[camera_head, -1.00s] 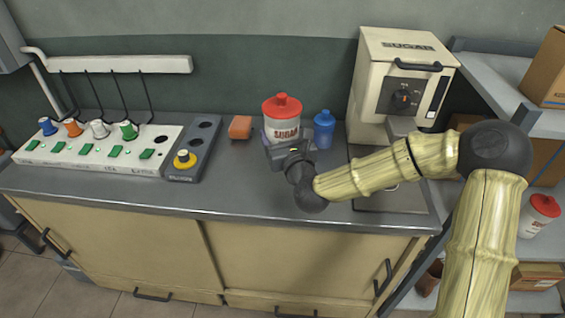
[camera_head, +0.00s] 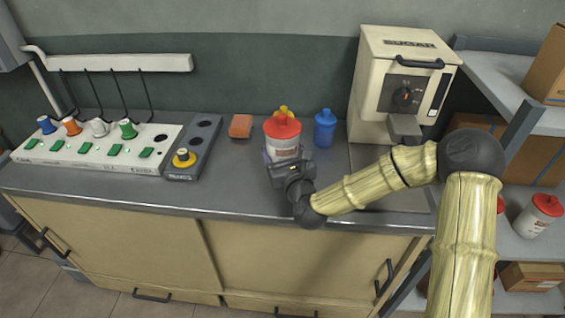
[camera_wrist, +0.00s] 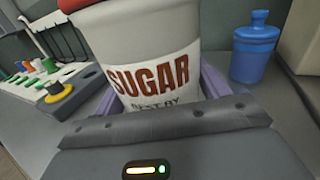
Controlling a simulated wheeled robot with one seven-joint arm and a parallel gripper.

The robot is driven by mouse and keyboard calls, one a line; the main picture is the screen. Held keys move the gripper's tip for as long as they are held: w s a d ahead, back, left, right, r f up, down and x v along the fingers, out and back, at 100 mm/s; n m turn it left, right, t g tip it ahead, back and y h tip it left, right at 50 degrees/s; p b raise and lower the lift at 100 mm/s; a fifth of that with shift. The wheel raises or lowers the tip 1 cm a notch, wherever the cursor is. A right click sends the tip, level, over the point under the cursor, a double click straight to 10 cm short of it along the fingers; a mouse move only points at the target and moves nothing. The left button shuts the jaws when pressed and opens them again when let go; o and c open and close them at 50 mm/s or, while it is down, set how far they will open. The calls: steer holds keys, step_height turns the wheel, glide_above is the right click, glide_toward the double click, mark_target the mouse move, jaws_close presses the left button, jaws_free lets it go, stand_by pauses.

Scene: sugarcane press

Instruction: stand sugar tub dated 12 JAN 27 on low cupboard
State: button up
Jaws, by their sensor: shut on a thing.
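A white sugar tub (camera_head: 283,151) with a red lid is in my gripper (camera_head: 286,163) over the grey-topped low cupboard (camera_head: 230,190). In the wrist view the tub (camera_wrist: 150,58) fills the middle, upright or nearly so, with "SUGAR" and "BEST BY" on its label. The date is hidden behind my gripper's body. My gripper (camera_wrist: 160,100) is shut on the tub, its purple fingers on both sides. I cannot tell whether the tub's base touches the top.
A blue bottle (camera_head: 325,128) stands close right of the held tub. A yellow thing (camera_head: 283,111) shows behind it, and an orange block (camera_head: 241,126) lies to the left. A white plug panel (camera_head: 95,150) and a cream sugar machine (camera_head: 400,85) flank the space. The front counter is clear.

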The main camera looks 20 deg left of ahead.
step_height(320, 180, down, 4)
steer(key=shift+r+b, duration=0.15)
steer(key=shift+b, duration=0.2)
steer(key=shift+w, duration=0.1)
steer(key=shift+s+f, duration=0.2)
steer(key=o, duration=1.3)
steer(key=shift+d, duration=0.1)
